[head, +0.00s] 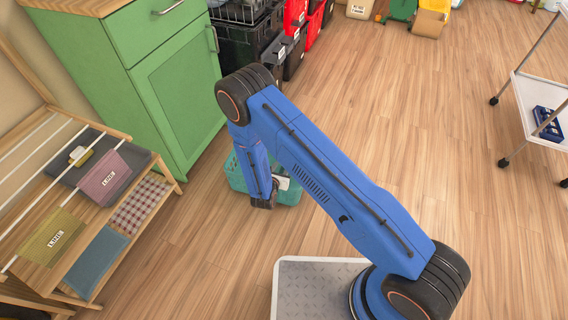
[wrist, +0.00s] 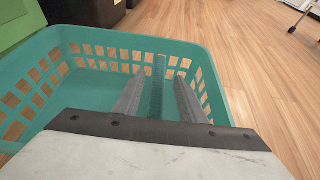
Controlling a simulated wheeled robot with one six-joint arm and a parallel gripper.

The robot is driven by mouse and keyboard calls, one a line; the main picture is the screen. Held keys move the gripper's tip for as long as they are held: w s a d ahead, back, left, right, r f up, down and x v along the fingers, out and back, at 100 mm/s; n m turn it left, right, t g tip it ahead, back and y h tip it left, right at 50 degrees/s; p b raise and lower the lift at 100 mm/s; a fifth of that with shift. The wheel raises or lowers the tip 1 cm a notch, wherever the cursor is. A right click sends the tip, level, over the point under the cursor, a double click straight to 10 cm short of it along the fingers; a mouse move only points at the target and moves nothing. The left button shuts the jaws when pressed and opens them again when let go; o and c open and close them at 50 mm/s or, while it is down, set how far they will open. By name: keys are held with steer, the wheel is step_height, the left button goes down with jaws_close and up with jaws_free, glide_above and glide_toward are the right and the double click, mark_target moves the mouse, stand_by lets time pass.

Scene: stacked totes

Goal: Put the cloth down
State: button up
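My gripper (wrist: 160,88) reaches down into a teal laundry basket (wrist: 120,38) in the wrist view. Its two grey fingers are apart. Between them stands a narrow, textured dark blue-teal strip (wrist: 158,85), which looks like a folded cloth seen edge-on. Gaps show between the strip and both fingers. Its lower end is hidden by my gripper's body. In the head view the basket (head: 236,176) stands on the floor under my arm, which hides much of it. The fingertips and the strip cannot be seen there.
A wooden rack (head: 158,160) at left holds several cloths, including a checked one (head: 138,203) and a blue one (head: 103,262). A green cabinet (head: 180,95) stands behind the basket. Black crates (head: 243,45) are stacked beyond. A white trolley (head: 540,95) is at right. Open floor lies between.

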steer(key=v, duration=0.8)
steer(key=shift+s+r, duration=0.1)
steer(key=shift+r, duration=0.1)
